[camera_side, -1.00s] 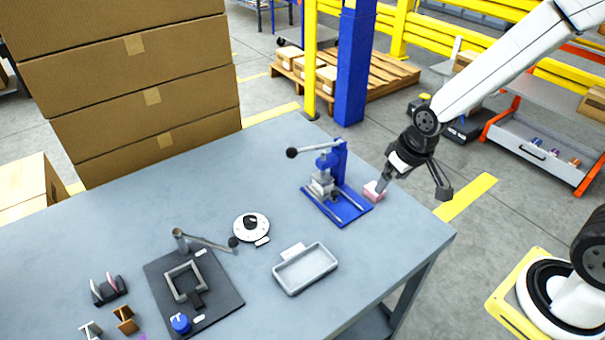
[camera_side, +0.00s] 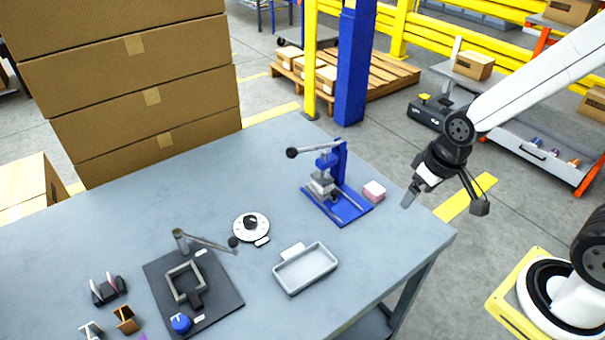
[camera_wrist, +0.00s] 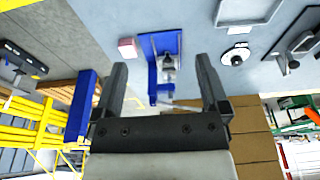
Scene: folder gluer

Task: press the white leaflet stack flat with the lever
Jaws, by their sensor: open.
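The blue lever press (camera_side: 338,190) stands near the table's right end. Its lever ends in a black knob (camera_side: 292,153), raised out to the left. A pale grey-white block (camera_side: 322,186) sits under the press head; I cannot tell whether it includes the white leaflet stack. A pink block with a pale top (camera_side: 374,191) lies on the table just right of the press base; it also shows in the wrist view (camera_wrist: 128,48). My gripper (camera_side: 444,201) is open and empty, right of the pink block and apart from it. The wrist view shows the press (camera_wrist: 160,55) beyond my open fingers.
A grey tray (camera_side: 305,269), a white dial (camera_side: 251,227) and a dark plate fixture with a handle (camera_side: 215,305) stand left of and nearer than the press. Stacked cartons (camera_side: 150,90) rise behind the table. The table between the tray and press is clear.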

